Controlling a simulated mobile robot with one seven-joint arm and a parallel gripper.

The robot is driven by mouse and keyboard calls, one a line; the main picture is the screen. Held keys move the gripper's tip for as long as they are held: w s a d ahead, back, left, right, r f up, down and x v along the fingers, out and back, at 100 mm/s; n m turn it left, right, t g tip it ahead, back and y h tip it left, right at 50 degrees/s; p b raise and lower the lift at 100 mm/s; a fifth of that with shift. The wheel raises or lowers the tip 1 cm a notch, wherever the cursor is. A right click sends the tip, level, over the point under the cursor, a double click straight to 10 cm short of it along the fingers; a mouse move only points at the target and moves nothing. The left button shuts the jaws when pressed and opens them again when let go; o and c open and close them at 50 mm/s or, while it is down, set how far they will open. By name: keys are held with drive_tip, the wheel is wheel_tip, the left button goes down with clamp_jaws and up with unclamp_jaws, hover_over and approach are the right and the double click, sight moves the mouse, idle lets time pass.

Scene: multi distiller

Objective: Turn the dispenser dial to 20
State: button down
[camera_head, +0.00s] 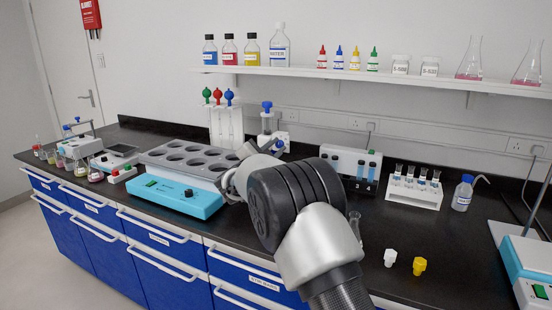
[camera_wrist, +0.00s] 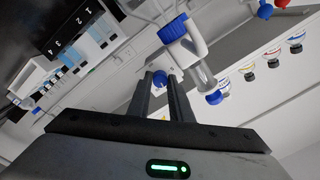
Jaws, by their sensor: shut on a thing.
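The dispenser, a white body with blue fittings, stands at the back of the bench in the head view (camera_head: 267,122); my arm hides its lower part. In the wrist view its white body (camera_wrist: 182,52) and blue cap (camera_wrist: 173,28) appear tilted, with a clear tube beside it. My gripper (camera_wrist: 163,80) is shut on the small blue dial (camera_wrist: 158,76) between its fingertips. The dial's markings cannot be read.
A grey multi-hole rack on a turquoise base (camera_head: 180,197) stands left of my arm. Coloured pipettes (camera_head: 218,97) hang just left of the dispenser. A white device with blue-capped vials (camera_head: 350,165) and a tube rack (camera_head: 413,190) stand to the right. A bottle shelf (camera_head: 380,75) runs above.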

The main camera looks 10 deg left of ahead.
drive_tip(key=m+b, duration=0.3)
drive_tip(key=shift+f+m, duration=0.25)
drive_tip(key=shift+m, duration=0.15)
drive_tip(key=shift+r+m+b, duration=0.15)
drive_tip(key=shift+m+b, duration=1)
drive_tip(key=shift+m, duration=0.45)
drive_tip(key=c, duration=1.6)
unclamp_jaws()
drive_tip(key=shift+r, duration=0.1)
drive_tip(key=p+v, duration=0.1)
drive_tip(key=v, duration=1.6)
drive_tip(key=shift+s+a, duration=0.15)
drive_tip(key=shift+a, duration=0.1)
